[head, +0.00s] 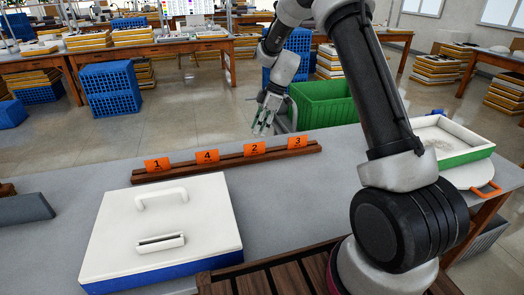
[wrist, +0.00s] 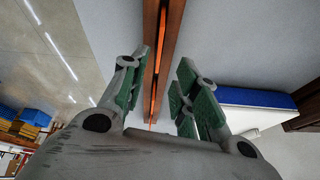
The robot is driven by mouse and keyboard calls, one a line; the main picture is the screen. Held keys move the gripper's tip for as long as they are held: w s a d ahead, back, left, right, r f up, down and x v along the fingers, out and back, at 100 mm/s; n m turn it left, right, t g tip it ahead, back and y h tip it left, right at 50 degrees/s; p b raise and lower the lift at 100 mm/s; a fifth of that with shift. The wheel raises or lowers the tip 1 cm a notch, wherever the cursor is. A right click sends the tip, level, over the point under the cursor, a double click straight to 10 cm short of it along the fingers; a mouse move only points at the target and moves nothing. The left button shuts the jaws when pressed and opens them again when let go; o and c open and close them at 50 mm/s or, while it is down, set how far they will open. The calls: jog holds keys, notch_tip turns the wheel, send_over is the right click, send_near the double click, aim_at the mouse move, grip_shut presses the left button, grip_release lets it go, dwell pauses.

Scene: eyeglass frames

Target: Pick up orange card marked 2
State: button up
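The orange card marked 2 (head: 254,149) stands upright in a long dark wooden rail (head: 225,162) on the grey table. It is third from the left, between the cards marked 4 (head: 207,156) and 3 (head: 297,142). My gripper (head: 263,128) is above and seemingly just behind card 2, fingers pointing down, not touching it as far as I can see. In the wrist view my gripper (wrist: 158,75) is open and empty, its green-padded fingers apart. The rail (wrist: 172,50) runs between them with thin orange card edges (wrist: 157,58); their numbers cannot be read there.
The card marked 1 (head: 157,165) stands at the rail's left end. A white-lidded blue box (head: 165,225) sits in front of the rail. A white and green tray (head: 450,140) is at the right. A green crate (head: 322,103) stands behind the table.

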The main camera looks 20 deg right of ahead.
aim_at(254, 144)
jog(key=shift+a+n, duration=0.1)
jog(key=shift+n, duration=0.6)
jog(key=shift+f+n, duration=0.15)
jog(key=shift+n, duration=0.15)
jog(key=x, duration=0.7)
jog(key=shift+w+d+f, duration=0.1)
jog(key=shift+d+f, duration=0.1)
jog(key=shift+f, duration=0.25)
grip_shut()
